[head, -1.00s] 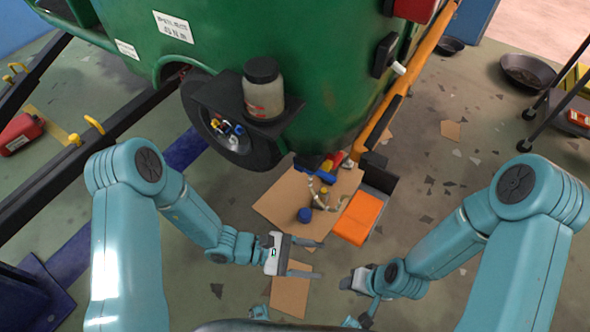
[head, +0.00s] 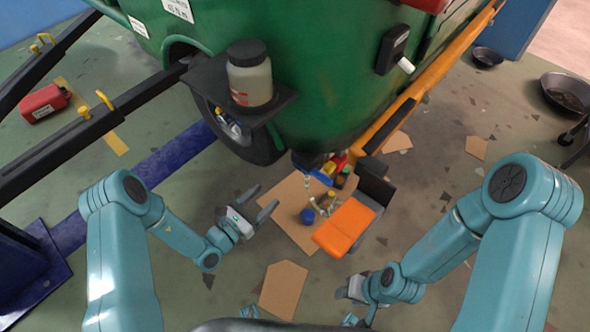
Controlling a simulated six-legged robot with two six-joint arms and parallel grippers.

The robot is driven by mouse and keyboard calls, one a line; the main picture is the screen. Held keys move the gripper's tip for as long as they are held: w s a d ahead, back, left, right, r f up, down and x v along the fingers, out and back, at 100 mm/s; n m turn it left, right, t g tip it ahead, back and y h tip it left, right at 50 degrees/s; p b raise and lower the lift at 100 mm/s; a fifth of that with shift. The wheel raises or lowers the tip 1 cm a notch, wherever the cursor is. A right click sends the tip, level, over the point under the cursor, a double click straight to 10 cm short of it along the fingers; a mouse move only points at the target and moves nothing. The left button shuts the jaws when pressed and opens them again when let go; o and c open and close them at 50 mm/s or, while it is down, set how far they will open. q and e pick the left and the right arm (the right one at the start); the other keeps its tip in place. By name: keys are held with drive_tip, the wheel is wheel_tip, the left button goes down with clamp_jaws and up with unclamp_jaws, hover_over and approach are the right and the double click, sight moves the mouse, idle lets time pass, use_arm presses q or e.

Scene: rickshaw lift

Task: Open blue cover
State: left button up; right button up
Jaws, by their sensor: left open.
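A blue piece (head: 315,174), possibly the blue cover, sits low under the rear of the green rickshaw (head: 330,80). A small round blue object (head: 307,215) lies on the cardboard sheet (head: 283,213) below; I cannot tell which of the two is the cover. My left gripper (head: 267,196) is open and empty, left of both blue things and apart from them, its fingers pointing up and right. My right gripper (head: 342,291) is low, right of the centre; its fingers are too small and partly hidden to tell their state.
An orange-topped box (head: 345,228) stands right of the cardboard. Dark lift arms (head: 90,130) and a red can (head: 44,103) are at left. Pans (head: 566,92) lie at right.

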sight(297, 167)
use_arm(q)
drive_tip(key=b+x, duration=0.1)
drive_tip(key=x, duration=1.2)
drive_tip(key=shift+w+d, duration=0.15)
drive_tip(key=shift+w, duration=0.05)
